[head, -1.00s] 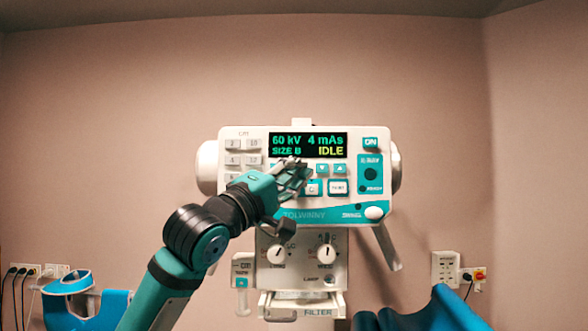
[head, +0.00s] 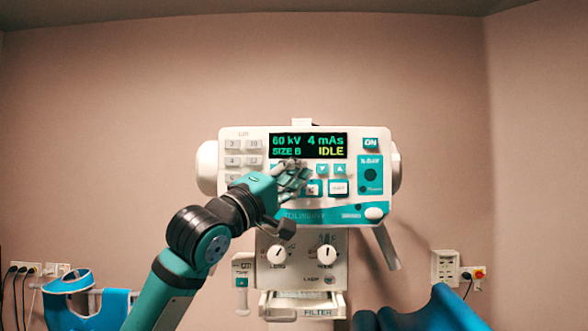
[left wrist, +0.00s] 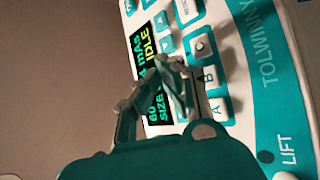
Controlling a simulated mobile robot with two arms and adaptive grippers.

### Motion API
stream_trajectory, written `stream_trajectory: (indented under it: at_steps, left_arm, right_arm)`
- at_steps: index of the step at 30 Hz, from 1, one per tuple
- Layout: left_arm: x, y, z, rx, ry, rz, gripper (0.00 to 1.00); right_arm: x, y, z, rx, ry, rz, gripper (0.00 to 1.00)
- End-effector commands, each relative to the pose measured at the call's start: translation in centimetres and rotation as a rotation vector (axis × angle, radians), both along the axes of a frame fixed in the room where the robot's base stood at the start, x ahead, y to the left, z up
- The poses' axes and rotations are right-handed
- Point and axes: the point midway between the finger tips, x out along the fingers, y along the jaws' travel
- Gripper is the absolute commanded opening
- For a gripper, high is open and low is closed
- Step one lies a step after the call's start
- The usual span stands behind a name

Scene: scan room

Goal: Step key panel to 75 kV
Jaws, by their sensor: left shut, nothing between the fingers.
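The key panel (head: 240,212) is a white box with teal trim on the wall-side unit. Its display (head: 308,146) reads 60 kV, 4 mAs, SIZE B, IDLE. My left gripper (head: 303,176) is shut and empty in front of the keys just below the display. It hides the keys under the kV reading. Two teal arrow keys (head: 331,169) show to its right. In the left wrist view the shut fingers (left wrist: 183,88) are close to the panel, near the display and the A, B and C keys (left wrist: 209,75). I cannot tell whether they touch a key. My right gripper is not in view.
Grey number keys (head: 233,145) line the panel's left side, and an ON key (head: 370,143) is at upper right. Below are two dials (head: 327,253) and a filter drawer (head: 318,312). Blue padded parts (head: 437,312) stand low at right.

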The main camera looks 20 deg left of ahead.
Motion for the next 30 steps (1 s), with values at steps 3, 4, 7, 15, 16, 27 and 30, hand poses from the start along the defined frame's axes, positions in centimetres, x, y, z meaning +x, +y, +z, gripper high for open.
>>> stream_trajectory:
  at_steps: [3, 4, 7, 15, 16, 27, 30]
  left_arm:
    - [0.16, 0.03, 0.02, -0.001, 0.0, 0.0, 0.0]
    - [0.2, 0.04, 0.02, -0.001, 0.0, 0.0, 0.0]
    - [0.31, 0.07, 0.02, -0.001, 0.001, -0.002, 0.0]
    - [0.61, 0.16, 0.03, -0.002, 0.001, -0.001, 0.0]
    - [0.65, 0.17, 0.04, -0.002, 0.001, -0.001, 0.0]
    - [0.74, 0.23, -0.01, -0.001, 0.0, 0.0, 0.0]
    - [0.57, 0.16, -0.03, -0.001, -0.001, -0.001, 0.0]
  right_arm:
    - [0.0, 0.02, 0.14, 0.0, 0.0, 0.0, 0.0]
    - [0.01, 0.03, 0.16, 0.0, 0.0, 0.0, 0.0]
    - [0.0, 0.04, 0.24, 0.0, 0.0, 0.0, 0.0]
    - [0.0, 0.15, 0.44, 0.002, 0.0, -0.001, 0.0]
    - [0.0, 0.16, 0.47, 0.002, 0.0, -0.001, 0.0]
    - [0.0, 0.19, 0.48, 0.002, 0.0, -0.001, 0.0]
    - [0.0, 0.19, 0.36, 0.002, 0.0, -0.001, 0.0]
